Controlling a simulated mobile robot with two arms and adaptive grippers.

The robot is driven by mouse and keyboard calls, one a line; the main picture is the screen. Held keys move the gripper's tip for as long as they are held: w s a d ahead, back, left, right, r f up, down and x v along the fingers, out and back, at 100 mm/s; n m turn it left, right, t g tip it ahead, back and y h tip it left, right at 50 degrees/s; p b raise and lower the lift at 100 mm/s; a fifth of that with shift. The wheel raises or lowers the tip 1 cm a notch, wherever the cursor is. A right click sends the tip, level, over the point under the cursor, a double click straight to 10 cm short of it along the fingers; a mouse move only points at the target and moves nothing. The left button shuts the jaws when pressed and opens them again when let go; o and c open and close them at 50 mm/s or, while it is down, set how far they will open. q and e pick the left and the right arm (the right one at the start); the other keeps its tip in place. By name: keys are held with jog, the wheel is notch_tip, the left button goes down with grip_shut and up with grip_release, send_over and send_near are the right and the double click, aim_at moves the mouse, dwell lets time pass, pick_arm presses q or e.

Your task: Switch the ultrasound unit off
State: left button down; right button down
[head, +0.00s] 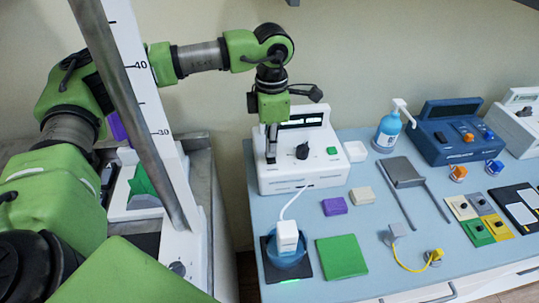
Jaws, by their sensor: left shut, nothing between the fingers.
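The white unit (320,172) at the left end of the blue-topped table appears to be the ultrasound unit. A white cable runs from it to a white handpiece (287,233) in a blue cup. My left gripper (271,157) is shut and empty, pointing down at the left part of this front panel. It hides what is behind it, and I cannot tell whether the tips touch the panel. My right gripper is out of view.
A blue unit (447,148) and another white unit (513,128) stand to the right. A blue pump bottle (387,132) stands between the units. Purple (335,206) and beige (362,195) blocks, a green pad (342,257) and a grey stand (402,172) lie in front.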

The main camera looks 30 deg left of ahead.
aim_at(271, 159)
pick_arm(q)
jog(key=shift+f+b, duration=0.75)
jog(key=shift+f, duration=0.3)
jog(key=shift+r, duration=0.15)
dwell(0.3)
jog(key=shift+r+p, duration=2.05)
jog(key=shift+r, duration=1.35)
